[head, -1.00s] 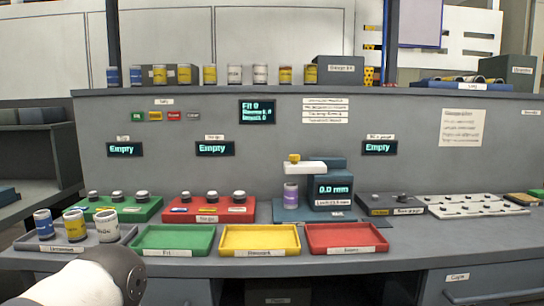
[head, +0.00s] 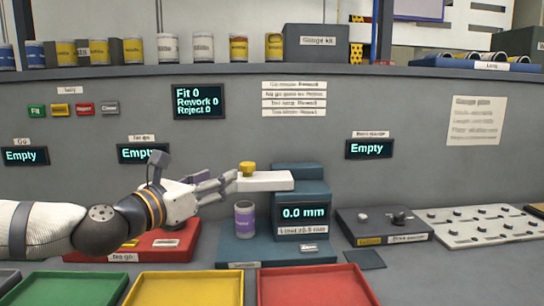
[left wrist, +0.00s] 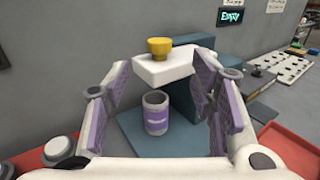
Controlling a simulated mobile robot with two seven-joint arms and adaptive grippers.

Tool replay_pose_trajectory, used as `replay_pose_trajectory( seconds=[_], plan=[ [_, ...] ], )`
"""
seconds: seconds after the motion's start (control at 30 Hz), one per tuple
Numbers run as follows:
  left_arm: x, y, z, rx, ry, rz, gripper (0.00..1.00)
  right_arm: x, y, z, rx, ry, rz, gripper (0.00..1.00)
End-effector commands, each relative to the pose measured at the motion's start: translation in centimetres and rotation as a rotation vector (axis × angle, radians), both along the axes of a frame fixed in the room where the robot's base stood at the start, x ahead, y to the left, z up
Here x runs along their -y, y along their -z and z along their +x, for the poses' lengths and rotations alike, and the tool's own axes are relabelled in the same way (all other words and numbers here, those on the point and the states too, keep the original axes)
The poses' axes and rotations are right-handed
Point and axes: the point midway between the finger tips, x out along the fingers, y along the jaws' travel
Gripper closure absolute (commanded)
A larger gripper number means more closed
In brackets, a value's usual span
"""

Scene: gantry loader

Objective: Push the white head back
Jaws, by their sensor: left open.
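The white head (head: 264,181) is a flat arm with a yellow knob (head: 247,169) on top, jutting left from the blue gauge stand (head: 298,255). A purple-banded can (head: 244,220) stands upright below its left end; it also shows in the left wrist view (left wrist: 155,113). My left gripper (head: 228,184) is open, with its fingertips at the left end of the white head. In the left wrist view the white head (left wrist: 163,67) lies ahead between the open fingers. I cannot tell whether they touch it. My right gripper is not in view.
The gauge display (head: 305,214) reads 0.0 mm. Green (head: 70,290), yellow (head: 187,290) and red (head: 315,287) trays line the front. A red no-go block (head: 160,247) lies under my left arm. A dark block with pins (head: 383,228) stands right of the stand.

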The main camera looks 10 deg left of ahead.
Motion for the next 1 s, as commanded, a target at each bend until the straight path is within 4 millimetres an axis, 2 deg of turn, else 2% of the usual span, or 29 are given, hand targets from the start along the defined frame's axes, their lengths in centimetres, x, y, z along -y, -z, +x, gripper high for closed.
replay_pose_trajectory(
  seconds=[0.17, 0.4, 0.6, 0.77, 1.0],
  plan=[
    [0.3, 0.1, 1.0, -0.001, 0.000, -0.001, 0.49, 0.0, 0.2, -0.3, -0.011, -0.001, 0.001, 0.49],
    [2.1, 0.5, 6.6, -0.005, 0.000, 0.002, 0.49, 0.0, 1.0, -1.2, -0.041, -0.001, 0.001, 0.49],
    [3.3, 0.4, 10.4, -0.003, 0.000, 0.000, 0.49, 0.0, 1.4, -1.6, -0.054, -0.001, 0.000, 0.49],
    [3.6, 0.2, 11.5, -0.001, -0.001, -0.001, 0.49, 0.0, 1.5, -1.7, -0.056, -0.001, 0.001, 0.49],
    [3.7, 0.1, 11.5, 0.000, 0.000, -0.001, 0.51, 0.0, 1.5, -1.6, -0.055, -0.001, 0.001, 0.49]
  ],
)
